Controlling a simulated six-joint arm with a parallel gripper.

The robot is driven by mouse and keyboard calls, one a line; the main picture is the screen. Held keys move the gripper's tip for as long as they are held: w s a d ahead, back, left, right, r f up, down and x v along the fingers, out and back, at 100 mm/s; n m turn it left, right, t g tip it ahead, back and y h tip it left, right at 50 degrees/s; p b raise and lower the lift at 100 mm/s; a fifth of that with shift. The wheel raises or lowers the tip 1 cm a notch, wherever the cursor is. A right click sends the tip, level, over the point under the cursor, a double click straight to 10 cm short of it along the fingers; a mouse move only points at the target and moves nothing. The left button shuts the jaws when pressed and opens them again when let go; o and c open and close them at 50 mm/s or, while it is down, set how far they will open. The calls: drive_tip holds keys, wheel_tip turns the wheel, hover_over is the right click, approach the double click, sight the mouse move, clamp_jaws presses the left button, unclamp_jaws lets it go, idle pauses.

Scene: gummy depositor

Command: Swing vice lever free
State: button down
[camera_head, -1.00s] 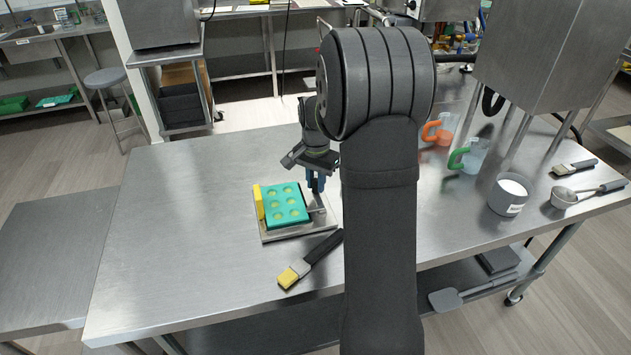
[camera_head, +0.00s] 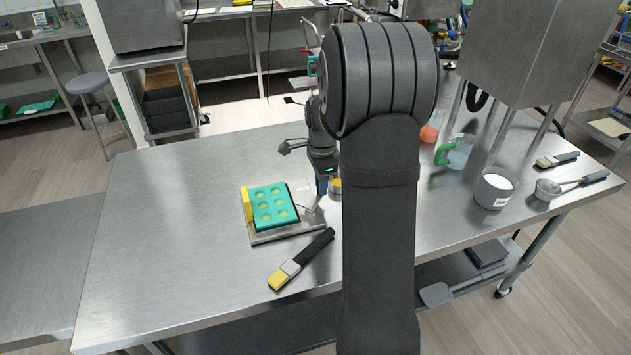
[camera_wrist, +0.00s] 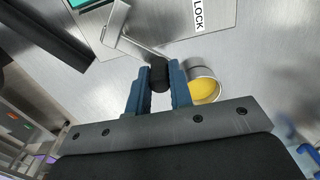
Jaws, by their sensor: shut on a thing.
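The vice's base plate (camera_head: 287,233) lies on the steel table and holds a teal mould (camera_head: 272,205) with round cavities against a yellow jaw (camera_head: 247,204). The vice lever is a thin metal rod (camera_wrist: 142,46) running from a metal bracket (camera_wrist: 116,28) to a black knob (camera_wrist: 158,75). My gripper (camera_wrist: 158,82) has its blue fingers shut on the knob in the wrist view. In the head view my gripper (camera_head: 322,187) is right of the mould, partly hidden by my arm. A LOCK label (camera_wrist: 198,14) shows on the plate in the wrist view.
A cup with yellow contents (camera_wrist: 204,86) stands close beside the fingers. A brush (camera_head: 300,260) lies in front of the vice. A green-handled jug (camera_head: 457,151) and a grey pot of white powder (camera_head: 493,189) stand to the right. The left of the table is clear.

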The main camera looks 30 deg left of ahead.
drive_tip(key=shift+s+d+m, duration=0.1)
drive_tip(key=shift+d+m, duration=0.7)
drive_tip(key=shift+m, duration=0.6)
drive_tip(key=c, duration=1.3)
unclamp_jaws()
wheel_tip(320, 180, up, 17)
drive_tip(key=shift+r, duration=0.2)
